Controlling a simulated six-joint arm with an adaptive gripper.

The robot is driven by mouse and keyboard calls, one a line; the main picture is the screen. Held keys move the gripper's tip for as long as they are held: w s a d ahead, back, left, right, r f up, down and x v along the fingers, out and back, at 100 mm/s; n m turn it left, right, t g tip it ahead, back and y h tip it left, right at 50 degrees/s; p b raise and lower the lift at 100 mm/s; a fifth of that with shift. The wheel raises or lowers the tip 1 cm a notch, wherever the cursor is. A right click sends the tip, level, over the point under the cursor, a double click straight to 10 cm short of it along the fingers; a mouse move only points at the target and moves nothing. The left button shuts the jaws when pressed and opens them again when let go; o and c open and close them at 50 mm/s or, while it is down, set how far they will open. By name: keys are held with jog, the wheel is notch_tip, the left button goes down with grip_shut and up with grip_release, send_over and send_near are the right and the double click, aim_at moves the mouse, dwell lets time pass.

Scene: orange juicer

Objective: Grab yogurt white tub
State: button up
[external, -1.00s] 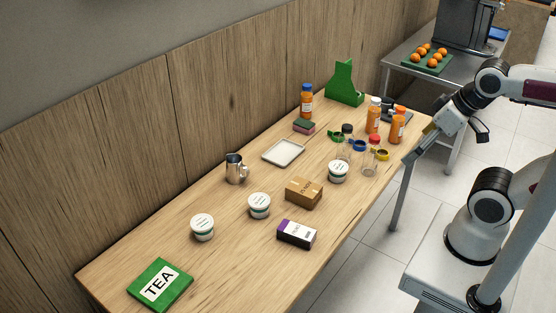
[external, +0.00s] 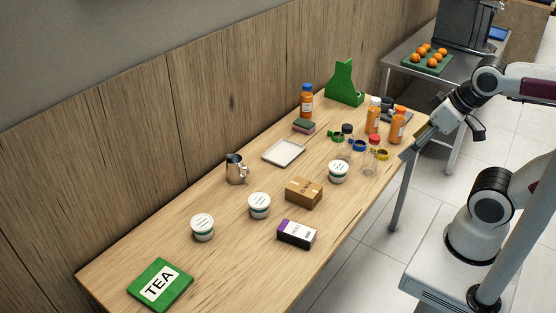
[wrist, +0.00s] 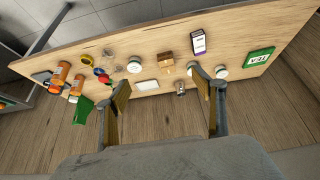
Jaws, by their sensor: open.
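Three white yogurt tubs with a green band stand upright on the wooden table: a left one (external: 202,227), a middle one (external: 260,205) and a right one (external: 338,171). In the wrist view, one tub (wrist: 134,65) shows between the fingers and another (wrist: 221,72) lies beyond the right finger; the third is partly hidden by that finger. My gripper (external: 408,153) is open and empty, off the table's right end beside the orange bottles. In the wrist view my gripper (wrist: 163,94) has its two fingers wide apart, well away from the tubs.
A cardboard box (external: 304,192), dark carton (external: 296,234), metal pitcher (external: 236,168), white tray (external: 283,152) and green tea box (external: 160,284) spread over the table (external: 130,255). Orange bottles (external: 397,125), glass jars and colored rings crowd the right end. A wooden wall runs behind.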

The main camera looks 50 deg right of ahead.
jog(key=w+a+f+n+t, duration=0.1)
jog(key=w+a, duration=0.2)
jog(key=w, duration=0.8)
jog(key=w+a+n+t+y, duration=0.1)
jog(key=w+a+t, duration=0.15)
jog(key=w, duration=0.85)
jog(key=w+a+f+n+t, duration=0.1)
jog(key=w+a, duration=0.2)
jog(key=w, duration=0.9)
jog(key=n+y, duration=0.5)
jog(key=y, duration=0.2)
send_over(211, 221)
jog(key=f, duration=2)
jog(key=shift+d+f, duration=0.2)
jog(key=shift+f, duration=0.15)
jog(key=shift+a+f, duration=0.3)
jog(key=shift+f, duration=0.15)
jog(key=shift+f, duration=1.6)
